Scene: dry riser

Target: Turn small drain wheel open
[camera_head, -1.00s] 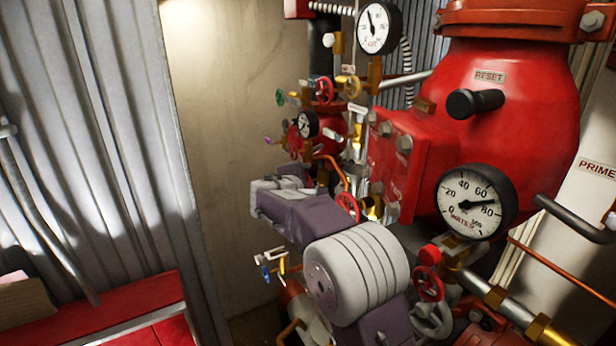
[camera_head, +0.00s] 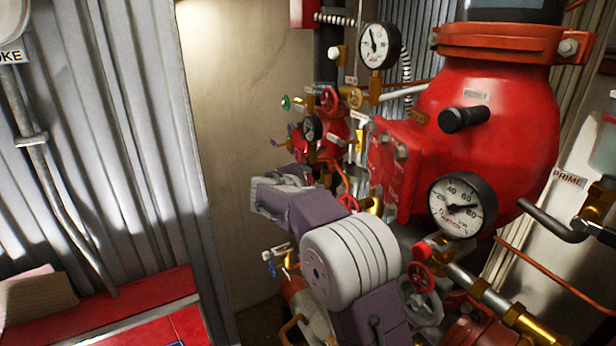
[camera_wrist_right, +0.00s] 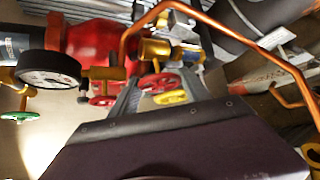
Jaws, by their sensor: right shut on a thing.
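My right arm rises from the bottom middle of the head view, and its wrist reaches in among the valves left of the big red valve body. In the right wrist view, my right gripper (camera_wrist_right: 158,84) has its two grey fingers on either side of a small red wheel (camera_wrist_right: 157,82). It is shut on that wheel, with a yellow part just below it. In the head view, a small red wheel (camera_head: 348,201) shows just beyond my wrist, partly covered; the fingertips are hard to make out there. How far the wheel is turned cannot be told. My left gripper is not in view.
The big red valve body (camera_head: 490,130) stands at right, with a large gauge (camera_head: 462,206) in front. Another red wheel (camera_head: 420,277) is near my forearm. A copper pipe (camera_wrist_right: 125,45) passes close to my gripper. A red box (camera_head: 120,315) stands lower left.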

